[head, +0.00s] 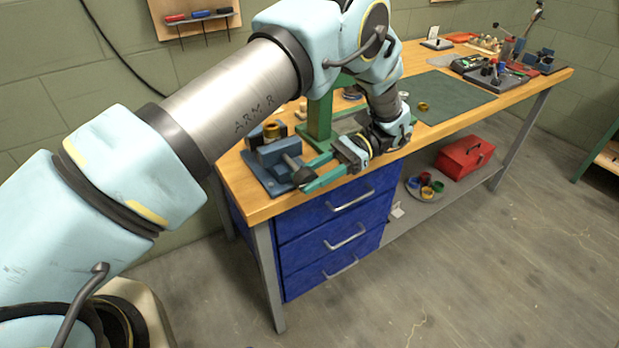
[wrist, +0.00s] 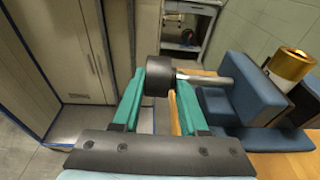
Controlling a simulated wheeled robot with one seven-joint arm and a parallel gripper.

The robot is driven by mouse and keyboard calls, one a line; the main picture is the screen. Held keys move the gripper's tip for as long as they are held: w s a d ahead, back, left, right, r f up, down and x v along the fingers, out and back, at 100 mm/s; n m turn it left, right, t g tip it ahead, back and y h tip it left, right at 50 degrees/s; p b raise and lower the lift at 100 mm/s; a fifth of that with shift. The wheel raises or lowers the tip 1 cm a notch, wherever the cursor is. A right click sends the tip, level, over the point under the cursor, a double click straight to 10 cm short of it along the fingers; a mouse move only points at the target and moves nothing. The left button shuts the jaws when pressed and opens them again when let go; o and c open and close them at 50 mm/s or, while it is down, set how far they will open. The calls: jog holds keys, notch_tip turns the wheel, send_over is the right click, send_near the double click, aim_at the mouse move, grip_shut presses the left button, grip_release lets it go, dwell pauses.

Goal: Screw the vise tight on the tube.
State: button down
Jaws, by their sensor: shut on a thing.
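The blue vise (head: 268,172) sits at the near left corner of the wooden bench. Its blue block also shows at the right of the wrist view (wrist: 252,97). A brass-coloured tube (wrist: 290,66) stands upright at the vise; whether the jaws touch it all round I cannot tell. It shows small in the head view (head: 271,131). A dark round knob (wrist: 171,72) sits on the end of the vise's grey metal screw rod (wrist: 212,80). My gripper (wrist: 163,88) has its teal fingers on either side of the knob, shut on it.
A green post (head: 320,115) stands just behind my gripper on the bench. A green mat (head: 450,97) and a tray of tools (head: 495,72) lie farther right. Blue drawers (head: 335,235) are below the bench top. The floor in front is clear.

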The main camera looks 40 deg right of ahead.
jog(key=shift+s+f, duration=0.15)
jog(key=shift+s, duration=0.25)
jog(key=c, duration=0.7)
grip_release()
jog(key=shift+o, duration=0.5)
jog(key=shift+w, duration=0.1)
jog(key=shift+d, duration=0.1)
